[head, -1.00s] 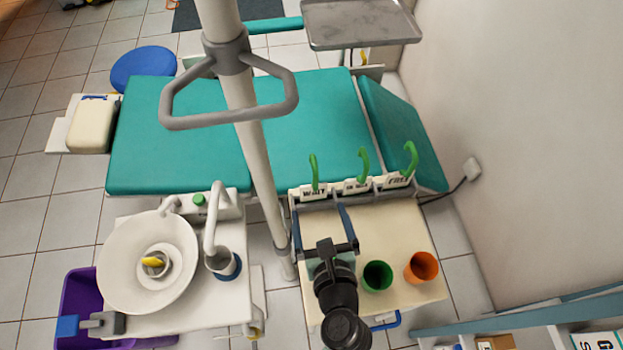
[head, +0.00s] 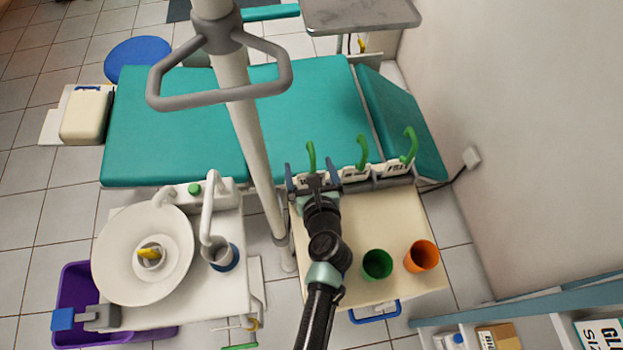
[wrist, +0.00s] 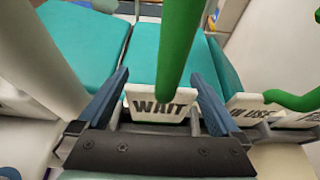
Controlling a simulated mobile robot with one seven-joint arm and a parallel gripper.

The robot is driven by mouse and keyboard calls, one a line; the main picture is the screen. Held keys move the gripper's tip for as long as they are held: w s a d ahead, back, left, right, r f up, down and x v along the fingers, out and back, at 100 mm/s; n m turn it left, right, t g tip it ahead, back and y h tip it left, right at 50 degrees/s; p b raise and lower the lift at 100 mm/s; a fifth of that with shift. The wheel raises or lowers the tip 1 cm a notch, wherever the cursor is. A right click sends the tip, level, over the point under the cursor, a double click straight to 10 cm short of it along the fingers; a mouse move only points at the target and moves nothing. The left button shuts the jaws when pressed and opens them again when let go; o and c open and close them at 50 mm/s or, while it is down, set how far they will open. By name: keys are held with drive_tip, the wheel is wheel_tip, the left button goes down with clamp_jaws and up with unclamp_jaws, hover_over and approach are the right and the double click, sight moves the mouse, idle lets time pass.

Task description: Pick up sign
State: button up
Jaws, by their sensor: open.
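Three white signs with green hooked handles stand in a row at the back edge of the cream cart top. The left sign, marked WAIT (wrist: 160,110), is between my gripper's fingers in the wrist view; its green hook (head: 311,155) shows in the head view, its plate mostly hidden. The middle sign (head: 354,173) reads "IN USE" in the wrist view (wrist: 247,115). The right sign (head: 398,168) is at the row's right end. My gripper (head: 311,172) is open, with one blue finger on each side of the WAIT sign. I cannot tell whether either finger touches it.
A green cup (head: 377,265) and an orange cup (head: 421,256) stand on the cart top (head: 395,215). A white pole (head: 250,150) rises close to the left. A teal dental chair (head: 180,130) lies behind, and a white basin (head: 120,250) is left.

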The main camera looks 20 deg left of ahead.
drive_tip(key=shift+w+a, duration=0.1)
drive_tip(key=shift+w, duration=0.1)
drive_tip(key=c, duration=1.2)
